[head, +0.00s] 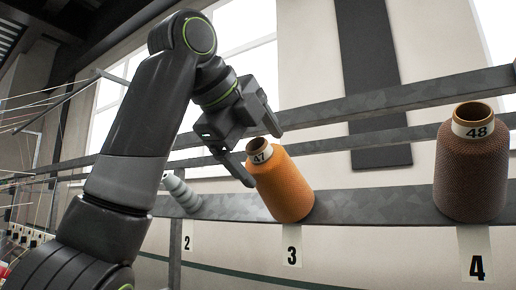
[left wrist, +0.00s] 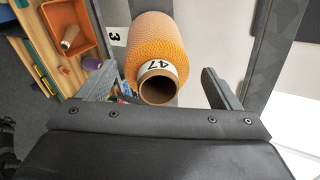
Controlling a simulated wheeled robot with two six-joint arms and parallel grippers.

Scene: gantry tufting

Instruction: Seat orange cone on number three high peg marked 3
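The orange cone (head: 284,185), with a white collar marked 47, sits at the rail just above the number 3 label (head: 292,246). It leans with its top toward the upper left, and its base meets the rail; the peg itself is hidden. My left gripper (head: 261,152) is open at the cone's top end. In the left wrist view the orange cone (left wrist: 155,45) lies between the two spread fingers, with a gap on each side and its hollow end facing the camera. My right gripper is not in view.
A brown cone marked 48 (head: 472,165) stands above label 4 at the right. A bare grey stepped peg (head: 182,193) is near label 2. Grey rails (head: 390,101) run behind. An orange bin (left wrist: 68,30) with a cone in it shows at left in the wrist view.

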